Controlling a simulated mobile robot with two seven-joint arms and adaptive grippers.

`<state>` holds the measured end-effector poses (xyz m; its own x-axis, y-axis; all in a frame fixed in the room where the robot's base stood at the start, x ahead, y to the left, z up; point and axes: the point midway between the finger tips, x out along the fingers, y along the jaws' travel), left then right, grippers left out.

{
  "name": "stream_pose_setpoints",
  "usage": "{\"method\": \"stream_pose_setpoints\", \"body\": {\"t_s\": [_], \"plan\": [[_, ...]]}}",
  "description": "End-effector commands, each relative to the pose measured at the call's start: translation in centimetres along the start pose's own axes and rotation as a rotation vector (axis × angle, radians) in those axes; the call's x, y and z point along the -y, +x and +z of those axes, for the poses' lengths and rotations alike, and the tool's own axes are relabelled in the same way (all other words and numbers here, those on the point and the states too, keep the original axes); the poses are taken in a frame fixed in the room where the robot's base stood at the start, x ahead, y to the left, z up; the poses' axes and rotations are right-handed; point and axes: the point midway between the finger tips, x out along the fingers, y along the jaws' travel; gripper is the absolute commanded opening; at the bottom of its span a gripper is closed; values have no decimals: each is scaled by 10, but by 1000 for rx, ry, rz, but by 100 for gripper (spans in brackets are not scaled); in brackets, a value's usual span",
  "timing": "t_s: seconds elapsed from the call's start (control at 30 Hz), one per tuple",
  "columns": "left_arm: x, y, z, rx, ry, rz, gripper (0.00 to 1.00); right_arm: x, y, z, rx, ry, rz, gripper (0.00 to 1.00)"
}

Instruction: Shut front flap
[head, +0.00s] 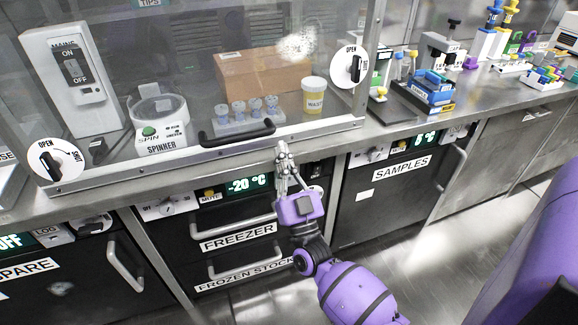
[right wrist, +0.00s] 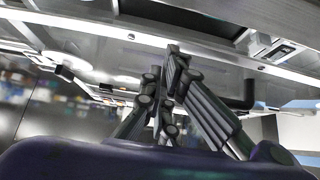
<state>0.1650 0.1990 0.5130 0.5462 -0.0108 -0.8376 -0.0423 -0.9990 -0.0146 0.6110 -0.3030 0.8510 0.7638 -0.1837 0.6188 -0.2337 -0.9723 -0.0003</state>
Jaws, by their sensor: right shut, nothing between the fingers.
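The front flap is a clear pane with a metal bottom rail (head: 180,161) and a black handle (head: 237,132). It stands in front of the spinner and the box, its rail low, close to the counter edge. I cannot tell whether it is fully down. Black-and-white OPEN/SHUT knobs sit at its left end (head: 57,161) and right end (head: 350,66). My right gripper (head: 282,150) is shut and empty, just right of the handle and near the rail, in front of the counter edge. Its closed fingers (right wrist: 172,85) fill the middle of the right wrist view. My left gripper is out of view.
Behind the pane are a spinner (head: 159,121), a vial rack (head: 247,121), a waste cup (head: 314,95) and a cardboard box (head: 262,78). Below are the freezer drawers (head: 236,234) and the samples door (head: 390,195), with protruding handles.

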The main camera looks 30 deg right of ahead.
Motion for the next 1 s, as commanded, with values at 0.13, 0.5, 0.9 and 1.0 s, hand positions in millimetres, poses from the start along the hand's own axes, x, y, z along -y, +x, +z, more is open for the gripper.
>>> {"method": "stream_pose_setpoints", "body": {"t_s": [0.13, 0.5, 0.9, 1.0], "plan": [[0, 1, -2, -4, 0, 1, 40, 0, 3, 4, 0, 0, 0, 0], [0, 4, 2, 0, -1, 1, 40, 0, 5, 8, -10, 0, 0, 0], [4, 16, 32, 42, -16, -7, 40, 0, 23, 27, -75, 0, -1, 0], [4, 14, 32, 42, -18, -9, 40, 0, 24, 26, -76, 0, 0, 0]]}}
